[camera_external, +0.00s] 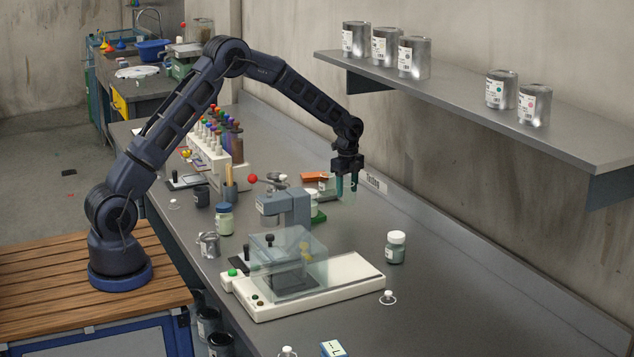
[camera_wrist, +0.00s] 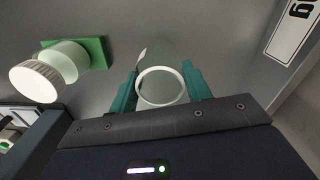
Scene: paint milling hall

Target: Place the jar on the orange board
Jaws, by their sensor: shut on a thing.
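My gripper (camera_external: 347,187) is shut on a clear, see-through jar (camera_wrist: 160,86) with a pale round rim. In the wrist view, the two teal fingers (camera_wrist: 160,92) press on either side of it. In the external view, the jar is faint between the fingers, over the far part of the bench; whether it touches the bench is hard to tell. The orange board (camera_external: 314,176) lies on the bench just left of my gripper in the external view. I cannot make out the orange board in the wrist view.
A grey stand (camera_external: 290,205) and a white device with a clear cover (camera_external: 340,289) are nearer. A lidded jar (camera_external: 396,247) stands right of them. The wall shelf (camera_external: 480,105) holds several cans.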

